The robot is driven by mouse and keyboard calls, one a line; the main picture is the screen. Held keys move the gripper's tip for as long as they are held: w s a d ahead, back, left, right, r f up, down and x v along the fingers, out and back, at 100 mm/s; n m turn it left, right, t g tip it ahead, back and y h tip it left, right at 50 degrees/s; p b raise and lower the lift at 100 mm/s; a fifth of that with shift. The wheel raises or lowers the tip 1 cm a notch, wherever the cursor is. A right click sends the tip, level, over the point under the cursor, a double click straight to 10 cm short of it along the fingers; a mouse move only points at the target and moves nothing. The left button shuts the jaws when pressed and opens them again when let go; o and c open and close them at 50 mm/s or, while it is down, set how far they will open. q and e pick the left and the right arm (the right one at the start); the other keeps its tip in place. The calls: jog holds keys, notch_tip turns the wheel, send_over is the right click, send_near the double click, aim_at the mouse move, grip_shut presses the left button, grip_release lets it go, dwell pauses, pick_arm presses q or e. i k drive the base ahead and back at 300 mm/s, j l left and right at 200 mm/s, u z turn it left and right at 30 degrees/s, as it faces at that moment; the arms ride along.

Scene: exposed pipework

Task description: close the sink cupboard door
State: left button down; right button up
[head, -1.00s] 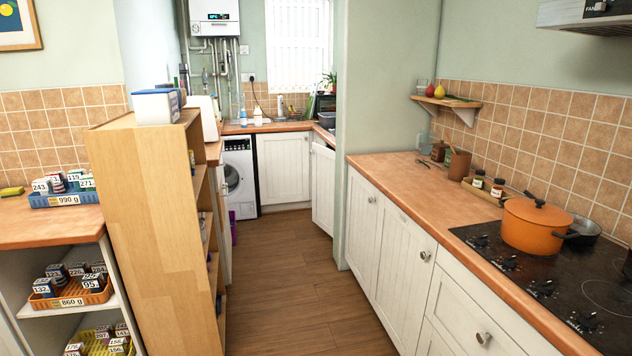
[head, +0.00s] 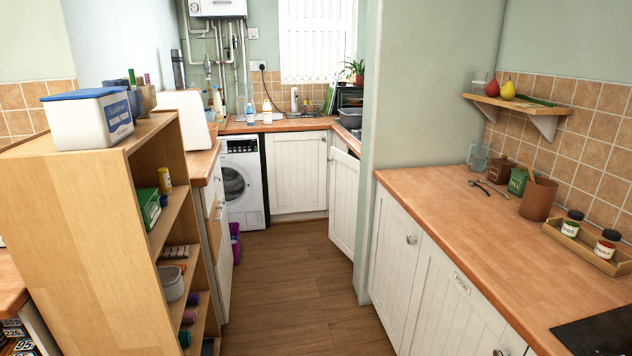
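A white panelled cupboard door (head: 343,203) stands ajar under the right-hand run of the far worktop (head: 347,139), with a dark gap along its top. It looks like the sink cupboard door, but I cannot see a sink clearly. Its right part is hidden behind the green wall end. A second white cupboard door (head: 297,172) on the back wall looks shut. Neither of my grippers is in view.
A wooden floor aisle (head: 280,285) runs clear towards the back. An open wooden shelf unit (head: 75,225) borders it on the left. White cupboards (head: 398,240) and the green wall end (head: 420,80) border it on the right. A washing machine (head: 240,185) and a purple bin (head: 235,243) stand further back.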

aim_at(345, 168)
jog(key=i+u, duration=0.15)
jog(key=i, duration=2.6)
